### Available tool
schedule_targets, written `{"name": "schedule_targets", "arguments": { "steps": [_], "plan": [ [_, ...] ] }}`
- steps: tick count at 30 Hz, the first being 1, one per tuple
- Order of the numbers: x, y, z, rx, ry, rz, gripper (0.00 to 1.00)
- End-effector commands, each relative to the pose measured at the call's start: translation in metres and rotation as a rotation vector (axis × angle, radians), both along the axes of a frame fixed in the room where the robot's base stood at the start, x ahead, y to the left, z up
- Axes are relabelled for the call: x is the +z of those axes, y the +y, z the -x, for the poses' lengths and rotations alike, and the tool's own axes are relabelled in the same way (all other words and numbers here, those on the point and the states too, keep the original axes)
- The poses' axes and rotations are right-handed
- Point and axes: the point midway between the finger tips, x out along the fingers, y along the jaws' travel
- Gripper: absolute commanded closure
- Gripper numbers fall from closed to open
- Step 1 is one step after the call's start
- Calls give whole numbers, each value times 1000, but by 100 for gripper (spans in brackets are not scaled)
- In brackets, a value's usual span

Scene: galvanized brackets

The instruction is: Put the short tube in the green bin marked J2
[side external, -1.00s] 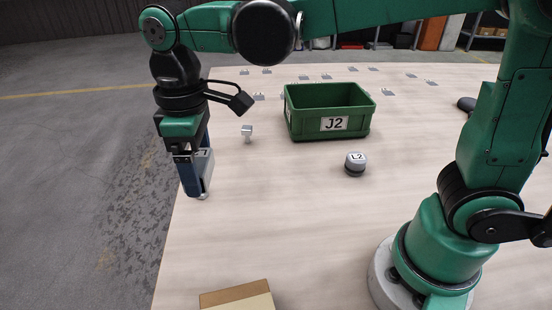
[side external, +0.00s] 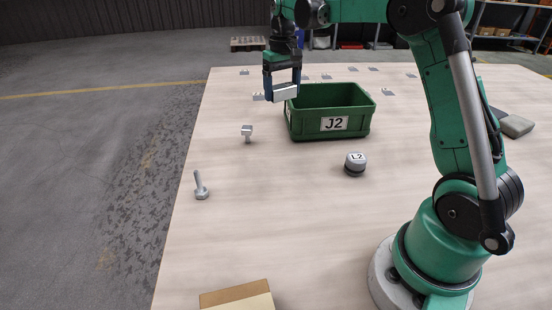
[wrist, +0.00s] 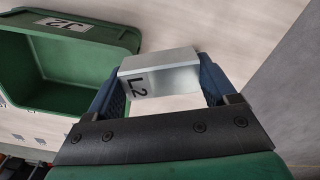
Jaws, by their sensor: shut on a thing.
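My gripper (side external: 284,90) is shut on a galvanized piece marked L2 (wrist: 160,75), with flat, box-like faces; I cannot tell whether it is hollow. In the side view the held piece (side external: 286,92) shows as a pale bar at the back left corner of the green bin marked J2 (side external: 308,127). In the wrist view the bin (wrist: 95,41) lies left of the fingers, and the held piece is not over its opening. The bin stands upright; the part of its inside that shows looks empty.
A round part marked L2 (side external: 355,163) stands in front of the bin. A cardboard box (side external: 237,298) is at the front. Several flat plates (side external: 387,92) lie at the back.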

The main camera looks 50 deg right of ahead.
Motion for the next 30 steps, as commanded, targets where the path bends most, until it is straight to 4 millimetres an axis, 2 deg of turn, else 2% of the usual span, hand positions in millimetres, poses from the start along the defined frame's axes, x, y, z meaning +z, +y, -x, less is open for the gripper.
{"name": "schedule_targets", "arguments": {
  "steps": [1, 3, 6, 10, 15, 27, 30],
  "plan": [
    [-8, -30, 6, -89, 0, 0, 76],
    [-16, -62, 16, -188, 0, 0, 76],
    [-26, -98, 31, -300, 0, 0, 76],
    [-35, -126, 46, -392, 0, 0, 76],
    [-53, -139, 53, -435, 0, 0, 76],
    [-110, -138, 53, -434, 0, 0, 76],
    [-118, -138, 53, -434, 0, 0, 76]
  ]
}}
